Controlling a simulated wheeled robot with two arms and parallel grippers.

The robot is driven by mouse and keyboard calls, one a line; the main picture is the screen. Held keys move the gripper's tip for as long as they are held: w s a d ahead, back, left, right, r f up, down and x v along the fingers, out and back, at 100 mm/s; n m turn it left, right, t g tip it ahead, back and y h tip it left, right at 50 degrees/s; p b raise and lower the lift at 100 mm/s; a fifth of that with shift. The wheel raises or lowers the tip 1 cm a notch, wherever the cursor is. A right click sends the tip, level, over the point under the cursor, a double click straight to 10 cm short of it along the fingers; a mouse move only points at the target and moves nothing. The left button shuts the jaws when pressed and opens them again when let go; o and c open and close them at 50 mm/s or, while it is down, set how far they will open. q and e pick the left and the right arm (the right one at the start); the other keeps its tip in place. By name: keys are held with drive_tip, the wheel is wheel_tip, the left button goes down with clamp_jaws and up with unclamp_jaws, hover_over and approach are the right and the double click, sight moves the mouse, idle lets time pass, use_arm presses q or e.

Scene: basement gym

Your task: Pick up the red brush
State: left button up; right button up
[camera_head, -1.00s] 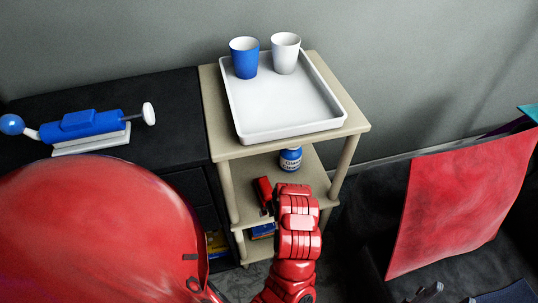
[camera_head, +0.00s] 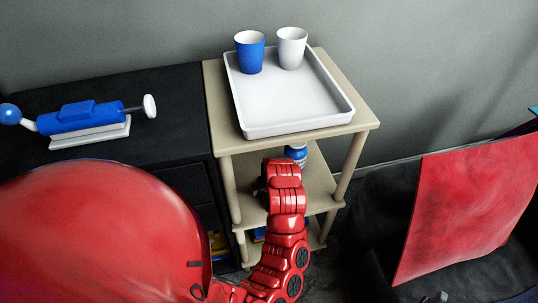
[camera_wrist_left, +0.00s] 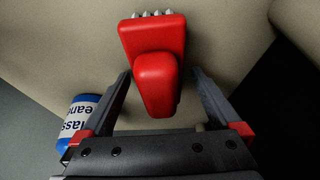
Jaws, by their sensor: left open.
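The red brush (camera_wrist_left: 152,68) lies on the beige middle shelf in the left wrist view, with pale bristles at its far end. My left gripper (camera_wrist_left: 161,76) is open, with one finger on each side of the brush's near end, the handle. I cannot tell whether the fingers touch it. In the head view my red left arm reaches to the middle shelf and hides the gripper and most or all of the brush.
A blue-and-white cleaner bottle (camera_head: 297,154) stands close by on the same shelf; it also shows in the left wrist view (camera_wrist_left: 77,118). Above are a white tray (camera_head: 290,100), a blue cup (camera_head: 249,53) and a white cup (camera_head: 291,48).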

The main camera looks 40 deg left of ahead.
use_arm(q)
drive_tip(key=c, duration=1.5)
drive_tip(key=shift+c, duration=0.2)
drive_tip(key=shift+r, duration=0.1)
